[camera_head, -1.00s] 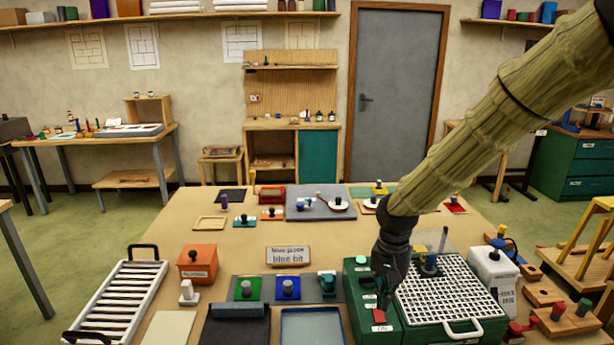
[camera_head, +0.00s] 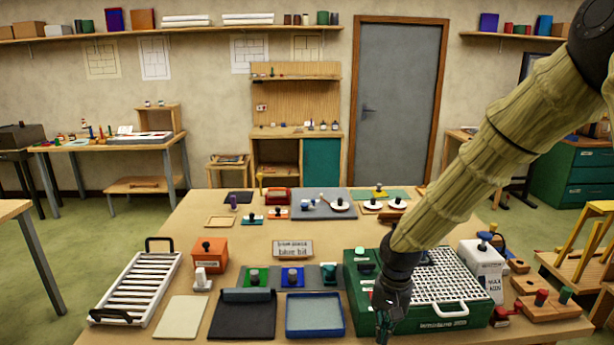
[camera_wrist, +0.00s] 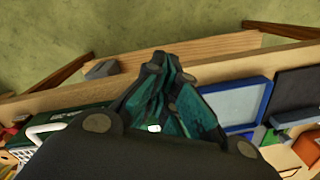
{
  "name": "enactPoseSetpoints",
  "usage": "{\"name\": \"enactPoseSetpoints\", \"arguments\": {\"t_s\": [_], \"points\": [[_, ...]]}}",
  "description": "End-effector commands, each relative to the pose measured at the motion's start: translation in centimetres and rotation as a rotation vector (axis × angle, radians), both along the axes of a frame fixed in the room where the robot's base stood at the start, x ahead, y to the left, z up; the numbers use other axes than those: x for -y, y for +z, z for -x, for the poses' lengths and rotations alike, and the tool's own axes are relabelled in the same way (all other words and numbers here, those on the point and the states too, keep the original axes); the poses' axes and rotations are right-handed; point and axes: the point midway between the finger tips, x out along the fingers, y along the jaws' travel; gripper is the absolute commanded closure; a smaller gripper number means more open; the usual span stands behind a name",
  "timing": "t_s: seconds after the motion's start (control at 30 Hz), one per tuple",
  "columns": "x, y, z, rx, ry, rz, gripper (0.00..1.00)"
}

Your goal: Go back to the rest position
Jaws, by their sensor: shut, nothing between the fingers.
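My gripper (camera_head: 383,325) hangs low at the front edge of the table, in front of the left part of the green machine (camera_head: 362,258). Its fingers are closed together and hold nothing. In the wrist view the closed dark teal fingers (camera_wrist: 165,70) point toward the table's front edge, with green floor beyond. My arm reaches in from the upper right and hides part of the machine. No mark of a rest position shows.
The wooden table (camera_head: 225,325) holds a white rack (camera_head: 140,287), an orange box (camera_head: 209,253), a blue-rimmed tray (camera_head: 315,316), a dark mat (camera_head: 243,316) and a white canister (camera_head: 484,268). Wooden blocks (camera_head: 548,306) lie at the right.

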Motion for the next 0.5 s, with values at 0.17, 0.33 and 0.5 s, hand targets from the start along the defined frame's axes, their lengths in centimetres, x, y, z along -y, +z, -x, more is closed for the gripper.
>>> {"name": "enactPoseSetpoints", "arguments": {"t_s": [0.17,0.33,0.5], "points": [[-0.4,-4.0,1.7,-0.011,0.029,-0.029,1.0],[-0.9,-9.2,4.3,-0.021,0.064,-0.066,1.0],[-1.2,-16.1,8.5,-0.023,0.109,-0.104,1.0]]}}
